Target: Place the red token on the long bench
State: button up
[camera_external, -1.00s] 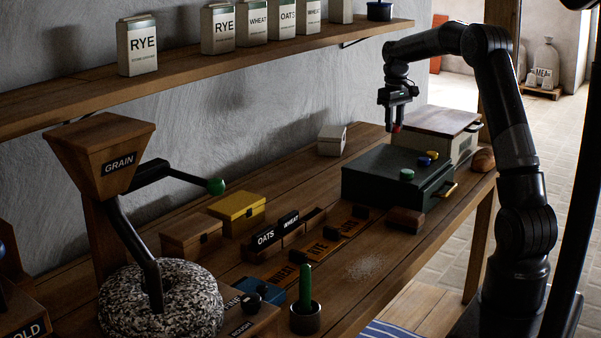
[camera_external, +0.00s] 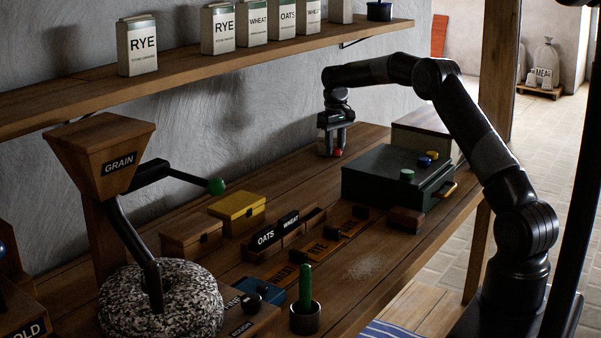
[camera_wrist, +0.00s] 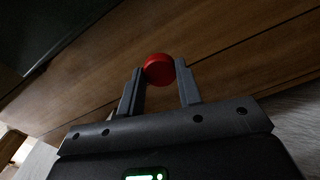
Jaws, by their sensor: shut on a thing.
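The red token (camera_external: 337,153) is held between the fingertips of my gripper (camera_external: 336,149). In the wrist view the round red token (camera_wrist: 158,69) sits between the two grey fingers of my gripper (camera_wrist: 160,76). My gripper points down over the back part of the long wooden bench (camera_external: 295,178), left of the dark green box. The bench's bare planks (camera_wrist: 95,75) fill much of the wrist view beyond the token. I cannot tell whether the token touches the bench or hangs just above it.
The dark green box (camera_external: 375,181) carries green, blue and yellow tokens. A pale-sided chest (camera_external: 418,140) stands behind it. A yellow box (camera_external: 238,211) and a wooden box (camera_external: 190,236) stand to the left. A wall shelf (camera_external: 250,60) with tins runs above.

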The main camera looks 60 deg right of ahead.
aim_at(334, 182)
notch_tip(334, 182, down, 9)
jog(key=shift+r, duration=0.1)
dwell(0.3)
jog(key=o, duration=0.9)
jog(key=shift+f, duration=0.2)
jog(key=shift+o, duration=0.2)
